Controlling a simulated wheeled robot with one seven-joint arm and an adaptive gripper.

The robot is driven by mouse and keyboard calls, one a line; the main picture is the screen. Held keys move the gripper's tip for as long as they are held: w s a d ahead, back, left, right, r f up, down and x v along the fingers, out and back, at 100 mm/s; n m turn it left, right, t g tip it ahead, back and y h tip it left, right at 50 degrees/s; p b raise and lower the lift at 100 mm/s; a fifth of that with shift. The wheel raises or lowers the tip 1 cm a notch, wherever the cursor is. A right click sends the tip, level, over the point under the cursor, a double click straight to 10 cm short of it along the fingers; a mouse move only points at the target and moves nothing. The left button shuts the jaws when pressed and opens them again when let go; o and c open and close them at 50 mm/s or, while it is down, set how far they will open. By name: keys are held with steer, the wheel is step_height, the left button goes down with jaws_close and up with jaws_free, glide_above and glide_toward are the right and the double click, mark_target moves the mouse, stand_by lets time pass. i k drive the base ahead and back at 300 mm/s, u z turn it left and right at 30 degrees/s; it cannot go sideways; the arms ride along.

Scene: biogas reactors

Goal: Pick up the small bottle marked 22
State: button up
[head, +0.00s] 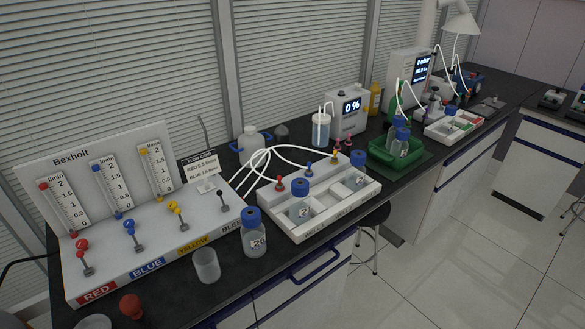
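Three small clear bottles with blue caps are near the middle. One bottle (254,240) stands on the black bench in front of the white panel, and its label looks like 20. A second bottle (299,208) stands upright in the left part of a white tray (318,232); its label begins with 2, and the rest is too small to read. A third bottle (357,178) stands in the tray's right part, its mark also unclear. I cannot tell which bottle is marked 22. My gripper is not in view.
An empty clear beaker (206,266) stands left of the front bottle. White tubes (262,160) arch behind the tray. A green bin (381,155) holds more blue-capped bottles. A Bexholt flow panel (150,258) fills the left. A stool (374,220) stands by the bench front.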

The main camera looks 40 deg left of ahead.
mark_target(355, 178)
steer(key=u, duration=1.05)
steer(key=i, duration=0.25)
